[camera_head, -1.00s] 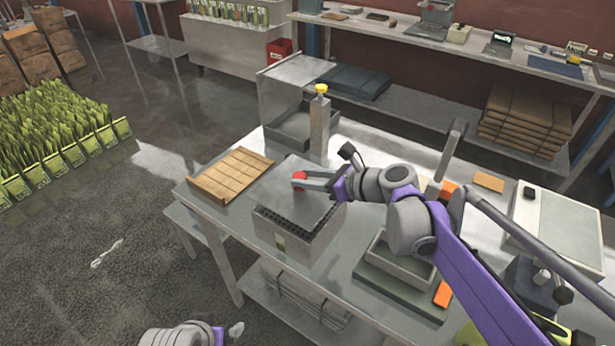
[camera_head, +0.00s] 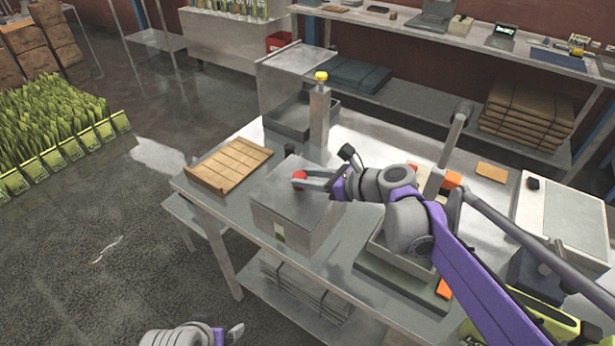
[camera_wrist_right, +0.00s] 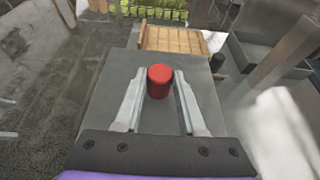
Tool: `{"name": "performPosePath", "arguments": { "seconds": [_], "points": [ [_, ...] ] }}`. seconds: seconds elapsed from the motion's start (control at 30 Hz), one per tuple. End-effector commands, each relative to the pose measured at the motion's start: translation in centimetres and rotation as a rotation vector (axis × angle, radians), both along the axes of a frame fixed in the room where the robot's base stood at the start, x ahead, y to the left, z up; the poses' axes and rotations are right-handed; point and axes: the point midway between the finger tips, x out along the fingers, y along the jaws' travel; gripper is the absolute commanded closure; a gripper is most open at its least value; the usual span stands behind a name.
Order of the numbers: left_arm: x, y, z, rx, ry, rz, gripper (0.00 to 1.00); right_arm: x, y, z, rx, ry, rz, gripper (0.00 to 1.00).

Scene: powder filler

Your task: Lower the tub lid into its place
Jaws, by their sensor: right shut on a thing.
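The grey tub (camera_head: 292,232) stands on the metal table with a label on its front. The flat grey tub lid (camera_head: 279,183) covers its top and looks level with the rim, with no gap that I can make out. My right gripper (camera_head: 300,181) is shut on the lid's red knob (camera_wrist_right: 160,80). In the right wrist view, the gripper fingers (camera_wrist_right: 159,95) lie on either side of the knob, and the lid (camera_wrist_right: 130,72) spreads out below them. My left gripper (camera_head: 232,333) shows only partly at the bottom edge, too little to tell its state.
A slatted wooden tray (camera_head: 229,167) lies left of the tub. A post with a yellow cap (camera_head: 320,110) and a grey tray (camera_head: 278,124) stand behind it. A grey bin (camera_head: 385,250) on a dark base sits to the right, under my right arm.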

Motion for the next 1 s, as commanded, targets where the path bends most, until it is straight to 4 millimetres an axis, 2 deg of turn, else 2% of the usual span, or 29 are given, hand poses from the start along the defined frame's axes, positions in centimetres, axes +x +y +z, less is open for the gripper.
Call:
{"name": "performPosePath", "arguments": {
  "seconds": [0.6, 1.0],
  "points": [
    [-0.2, 0.0, -0.9, 0.000, 0.005, 0.000, 0.00, 0.0, 0.0, -1.1, 0.000, 0.000, 0.000, 1.00],
    [-0.2, 0.0, -0.9, 0.000, 0.005, 0.000, 0.00, 0.0, 0.0, -1.1, 0.000, 0.000, 0.000, 1.00]
  ]
}}
